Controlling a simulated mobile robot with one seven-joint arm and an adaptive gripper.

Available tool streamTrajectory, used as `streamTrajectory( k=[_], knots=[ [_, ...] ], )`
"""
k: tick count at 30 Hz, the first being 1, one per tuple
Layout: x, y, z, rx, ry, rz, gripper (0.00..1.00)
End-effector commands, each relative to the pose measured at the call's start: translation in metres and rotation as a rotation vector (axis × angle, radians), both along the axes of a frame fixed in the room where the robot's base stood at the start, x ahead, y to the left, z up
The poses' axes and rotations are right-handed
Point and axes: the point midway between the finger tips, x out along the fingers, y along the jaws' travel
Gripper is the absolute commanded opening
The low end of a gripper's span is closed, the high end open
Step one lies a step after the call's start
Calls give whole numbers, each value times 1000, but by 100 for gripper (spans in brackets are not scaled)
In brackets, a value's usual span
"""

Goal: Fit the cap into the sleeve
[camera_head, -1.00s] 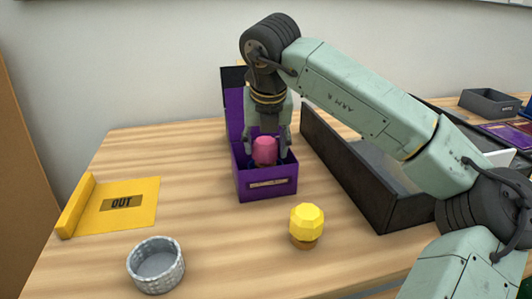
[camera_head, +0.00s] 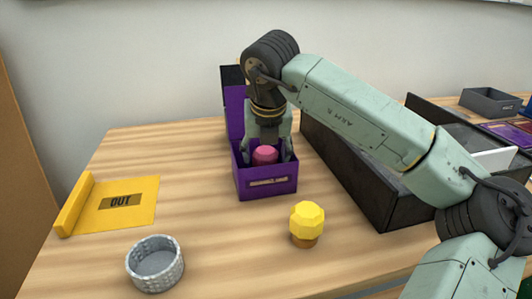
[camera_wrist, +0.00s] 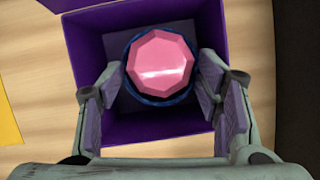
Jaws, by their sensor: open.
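A pink faceted cap (camera_head: 264,155) sits inside the open purple box (camera_head: 266,189). In the wrist view the cap (camera_wrist: 161,62) is upright within a dark blue ring (camera_wrist: 146,100), which may be the sleeve; how deep it sits cannot be told. My gripper (camera_head: 266,149) points down into the box, with a finger on each side of the cap. The fingers are open, and the wrist view shows small gaps beside the ring. A yellow faceted cap (camera_head: 306,217) with a brown base stands on the table in front. A grey woven ring-shaped cup (camera_head: 155,264) stands at front left, empty.
The purple box's raised lid stands behind my gripper. A long black tray (camera_head: 385,207) lies close on the right under my arm. A yellow OUT plate (camera_head: 140,190) lies at left. The table between plate and box is clear.

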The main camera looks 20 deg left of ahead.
Motion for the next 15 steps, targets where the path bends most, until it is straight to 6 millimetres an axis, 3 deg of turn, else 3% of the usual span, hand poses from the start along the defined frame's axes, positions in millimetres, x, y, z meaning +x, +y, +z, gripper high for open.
streamTrajectory(
  k=[8,15],
  knots=[
    [-3,-2,17,0,-3,-1,59],
    [-22,-10,66,0,-4,-1,59]
  ],
)
